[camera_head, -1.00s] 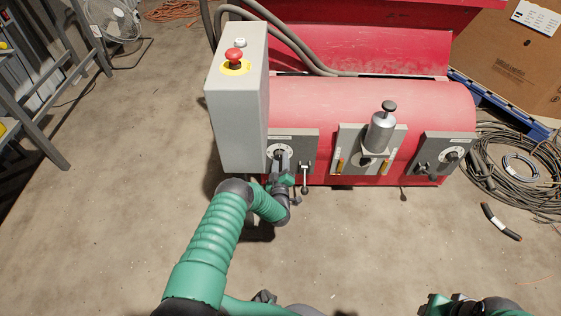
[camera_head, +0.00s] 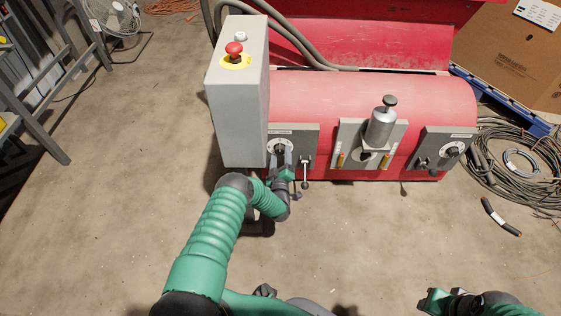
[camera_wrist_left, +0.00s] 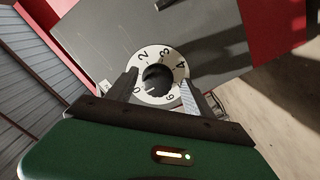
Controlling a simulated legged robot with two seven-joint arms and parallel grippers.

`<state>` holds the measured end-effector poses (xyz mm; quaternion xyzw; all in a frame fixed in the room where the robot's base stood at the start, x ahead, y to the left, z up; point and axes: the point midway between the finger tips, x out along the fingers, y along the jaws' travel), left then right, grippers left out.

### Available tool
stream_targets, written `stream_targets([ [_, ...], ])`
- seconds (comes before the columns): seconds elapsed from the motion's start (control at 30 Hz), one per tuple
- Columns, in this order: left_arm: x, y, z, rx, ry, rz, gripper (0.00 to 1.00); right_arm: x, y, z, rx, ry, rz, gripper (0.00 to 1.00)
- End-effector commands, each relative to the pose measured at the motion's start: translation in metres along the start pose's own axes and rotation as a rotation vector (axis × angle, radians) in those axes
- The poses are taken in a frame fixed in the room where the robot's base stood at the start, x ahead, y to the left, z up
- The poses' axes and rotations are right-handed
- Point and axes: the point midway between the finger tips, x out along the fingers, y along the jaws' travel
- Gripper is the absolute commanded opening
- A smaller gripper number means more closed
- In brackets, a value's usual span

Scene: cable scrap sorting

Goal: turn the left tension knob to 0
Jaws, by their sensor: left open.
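The left tension knob (camera_wrist_left: 158,77) is dark and round, in the middle of a white dial (camera_wrist_left: 167,57) with black numbers. The dial also shows in the head view (camera_head: 281,146), on a grey plate on the red machine. My left gripper (camera_wrist_left: 160,92) is open. Its fingers stand either side of the knob in the wrist view, and I cannot tell whether they touch it. In the head view the left gripper (camera_head: 281,158) is right in front of the dial and partly hides it. The knob's pointer is unclear. My right gripper (camera_head: 436,300) is at the bottom right, away from the machine.
A grey box with a red emergency button (camera_head: 234,48) stands just left of the knob. A small lever (camera_head: 305,170) is close on its right. A silver cylinder (camera_head: 381,128) and a second dial (camera_head: 452,151) are farther right. Cable coils (camera_head: 520,165) lie on the floor.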

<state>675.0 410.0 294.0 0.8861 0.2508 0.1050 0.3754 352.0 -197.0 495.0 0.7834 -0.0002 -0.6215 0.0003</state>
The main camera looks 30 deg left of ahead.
Motion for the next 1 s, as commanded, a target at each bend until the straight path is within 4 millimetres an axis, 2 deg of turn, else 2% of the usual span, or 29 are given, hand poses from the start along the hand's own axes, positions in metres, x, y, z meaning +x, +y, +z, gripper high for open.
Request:
stream_targets([
  [0.17,-0.026,0.004,-0.004,0.001,-0.005,-0.002,0.6,-0.021,0.0,-0.005,0.0,0.0,0.0,0.36],
  [0.4,-0.097,0.004,-0.003,0.001,-0.008,-0.004,0.6,-0.057,0.0,-0.014,0.0,0.0,0.0,0.36],
  [0.6,-0.147,0.001,-0.002,0.001,-0.006,-0.003,0.6,-0.075,0.0,-0.018,0.0,0.0,0.0,0.36],
  [0.8,-0.168,-0.001,0.001,0.0,-0.003,-0.003,0.6,-0.079,0.0,-0.019,0.0,0.0,0.0,0.36],
  [1.0,-0.168,-0.002,0.002,0.0,-0.003,-0.002,0.6,-0.079,0.0,-0.018,0.0,0.0,0.0,0.36],
])
